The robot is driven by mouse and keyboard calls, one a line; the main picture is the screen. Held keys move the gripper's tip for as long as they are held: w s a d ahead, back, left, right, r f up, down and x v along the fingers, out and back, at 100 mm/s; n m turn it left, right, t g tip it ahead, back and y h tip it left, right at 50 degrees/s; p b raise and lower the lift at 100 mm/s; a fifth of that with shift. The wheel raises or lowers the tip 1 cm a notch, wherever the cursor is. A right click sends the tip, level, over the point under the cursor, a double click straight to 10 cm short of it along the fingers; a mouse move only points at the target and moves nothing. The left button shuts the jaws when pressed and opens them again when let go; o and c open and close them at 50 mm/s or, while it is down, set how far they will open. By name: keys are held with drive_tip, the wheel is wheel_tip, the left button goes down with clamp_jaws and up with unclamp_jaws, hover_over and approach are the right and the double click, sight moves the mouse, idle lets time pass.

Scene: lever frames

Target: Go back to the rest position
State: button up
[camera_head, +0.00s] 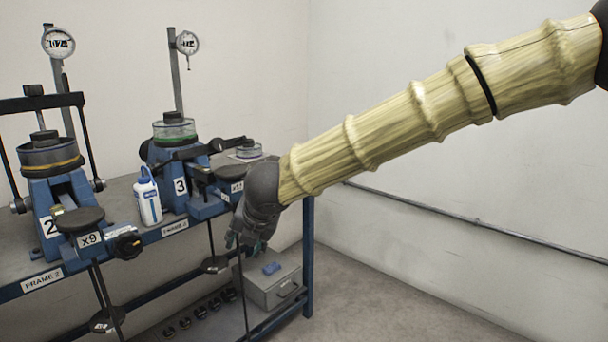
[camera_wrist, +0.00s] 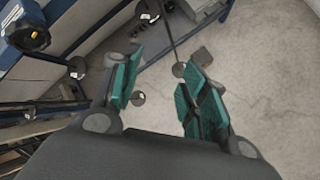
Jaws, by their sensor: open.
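My gripper (camera_wrist: 156,92) shows in the wrist view with its two green-padded fingers apart and nothing between them. Bare grey floor and parts of the bench lie beyond it. In the head view my arm reaches in from the upper right, and my gripper (camera_head: 246,242) hangs at its end in front of the right end of the bench, pointing down. The fingertips are small and dark there. Whether they touch the bench edge cannot be told.
A blue-framed bench (camera_head: 308,255) carries lever frame 2 (camera_head: 70,195) and lever frame 3 (camera_head: 178,165), each with a dial gauge. A white bottle (camera_head: 148,200) stands between them. A grey box (camera_head: 270,288) sits on the lower shelf. Floor to the right is clear.

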drive_tip(key=s+d+f+n+h, duration=0.1)
drive_tip(key=d+f+n, duration=0.3)
drive_tip(key=f, duration=0.5)
drive_tip(key=s+d+f+n+g+h, duration=0.1)
drive_tip(key=s+d+f+n, duration=0.2)
drive_tip(key=f, duration=0.6)
drive_tip(key=d+f+n+h, duration=0.1)
drive_tip(key=d+f+n, duration=0.4)
drive_tip(key=f, duration=0.4)
drive_tip(key=s+d+f+n+g+h, duration=0.1)
drive_tip(key=s+d+f+n, duration=0.45)
drive_tip(key=f, duration=0.35)
drive_tip(key=s+d+f+n+g, duration=0.1)
drive_tip(key=s+d+f+n, duration=0.45)
drive_tip(key=s+f, duration=0.2)
drive_tip(key=s+d+f+n+g, duration=0.1)
drive_tip(key=s+d+f+n, duration=0.3)
drive_tip(key=s, duration=0.4)
drive_tip(key=s+d+f+n+g, duration=0.1)
drive_tip(key=s+d+f+n, duration=0.1)
drive_tip(key=s+d+n, duration=0.4)
drive_tip(key=s+d+f+n+g, duration=0.1)
drive_tip(key=s+d+f+n, duration=0.2)
drive_tip(key=s, duration=0.6)
wheel_tip(320, 180, up, 16)
drive_tip(key=p, duration=1.7)
drive_tip(key=shift+a+r+n, duration=0.25)
drive_tip(key=shift+a+n, duration=0.1)
drive_tip(key=shift+n, duration=0.05)
drive_tip(key=shift+w, duration=0.1)
